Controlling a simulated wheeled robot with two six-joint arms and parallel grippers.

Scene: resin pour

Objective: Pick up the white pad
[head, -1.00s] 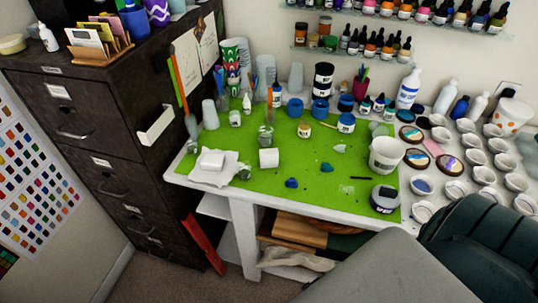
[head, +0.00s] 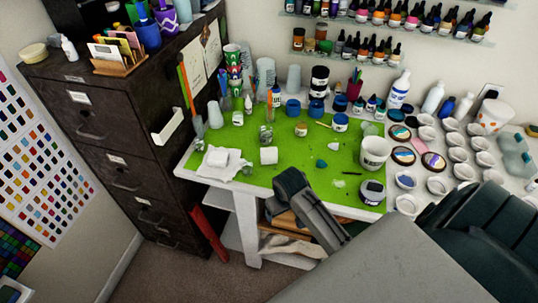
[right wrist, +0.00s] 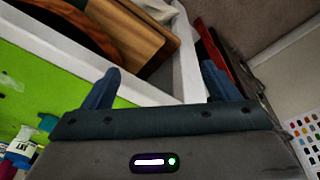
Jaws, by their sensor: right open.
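The white pad (head: 219,156) looks like a small pale block. It lies on a crumpled white cloth (head: 213,174) at the front left corner of the green mat (head: 262,184). My right gripper (head: 287,181) is over the table's front edge, to the right of the pad and apart from it. In the right wrist view its two fingers (right wrist: 159,70) are spread with nothing between them. The pad does not show clearly in that view. My left gripper is not in view.
A white cylinder (head: 268,155) and a clear cup (head: 266,137) stand right of the pad. A white tub (head: 374,153) and dark-lidded jar (head: 372,192) stand at the right. A dark cabinet (head: 105,130) borders the table's left. Wooden boards lie on the shelf below.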

